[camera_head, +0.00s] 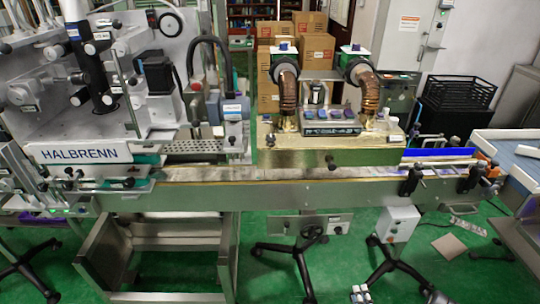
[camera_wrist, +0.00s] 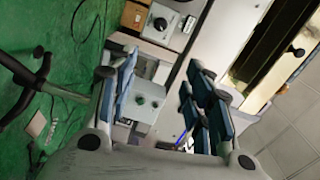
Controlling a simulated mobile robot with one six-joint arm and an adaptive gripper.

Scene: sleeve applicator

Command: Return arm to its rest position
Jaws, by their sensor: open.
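My gripper (camera_wrist: 162,88) shows in the wrist view with its two blue-padded fingers spread well apart. It is open, and nothing is held between the fingers. Behind the gap, the wrist view shows a grey control box (camera_wrist: 148,100) and part of the machine, all strongly tilted. In the camera_head view I cannot clearly make out the gripper; small pale and dark parts at the bottom edge are too small to tell. The sleeve applicator (camera_head: 86,153), marked HALBRENN, stands at the left of that view.
A conveyor (camera_head: 260,190) runs across the middle. A brass-coloured unit with two ribbed hoses (camera_head: 288,92) stands over it. Black crates (camera_head: 455,105) and cardboard boxes (camera_head: 317,50) stand behind. Green floor (camera_head: 340,255) shows in front.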

